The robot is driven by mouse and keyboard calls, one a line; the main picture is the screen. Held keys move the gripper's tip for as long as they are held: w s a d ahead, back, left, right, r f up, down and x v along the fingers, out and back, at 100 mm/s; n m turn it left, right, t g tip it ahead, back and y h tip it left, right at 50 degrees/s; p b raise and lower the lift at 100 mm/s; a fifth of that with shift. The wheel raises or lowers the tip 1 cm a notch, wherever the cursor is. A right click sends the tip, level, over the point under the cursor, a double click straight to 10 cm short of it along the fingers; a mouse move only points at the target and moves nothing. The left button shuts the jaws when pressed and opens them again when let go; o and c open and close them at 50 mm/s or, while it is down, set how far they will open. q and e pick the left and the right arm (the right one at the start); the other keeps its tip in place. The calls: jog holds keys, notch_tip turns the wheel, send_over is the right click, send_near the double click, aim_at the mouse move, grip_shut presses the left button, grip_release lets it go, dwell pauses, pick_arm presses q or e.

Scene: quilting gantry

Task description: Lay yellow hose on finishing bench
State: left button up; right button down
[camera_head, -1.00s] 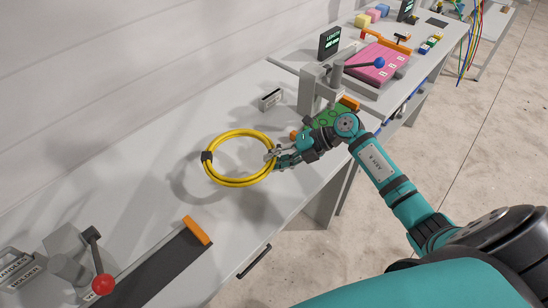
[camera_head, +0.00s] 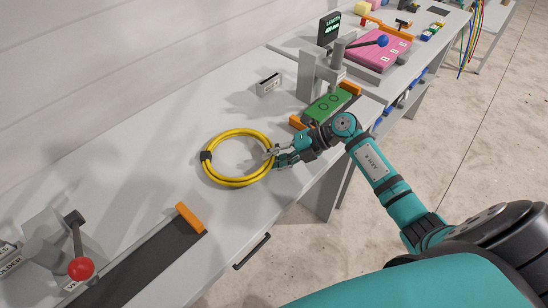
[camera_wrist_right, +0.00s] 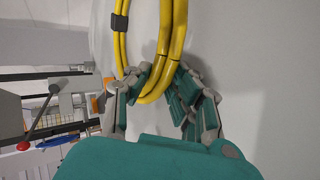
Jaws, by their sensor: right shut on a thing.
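The yellow hose (camera_head: 237,182) is coiled in a ring with a dark band on its left side. It is at or just above the pale top of the bench (camera_head: 130,190); its shadow lies close to it. My right gripper (camera_head: 268,153) is shut on the near right side of the coil. In the right wrist view the hose (camera_wrist_right: 172,40) runs down between the fingers of the right gripper (camera_wrist_right: 155,80). My left gripper is in neither view.
A green block (camera_head: 328,106) sits in a grey clamp stand to the right of the coil. A small label stand (camera_head: 269,84) is behind it. A red-knobbed lever (camera_head: 80,267) and a dark strip with an orange end (camera_head: 190,217) are front left. Bench space around the coil is clear.

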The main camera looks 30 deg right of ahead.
jog(key=shift+s+f, duration=0.15)
jog(key=shift+f, duration=0.2)
jog(key=c, duration=1.1)
grip_release()
jog(key=shift+a+f, duration=0.1)
jog(key=shift+f, duration=0.1)
jog(key=v, duration=1.2)
jog(key=shift+r, duration=0.4)
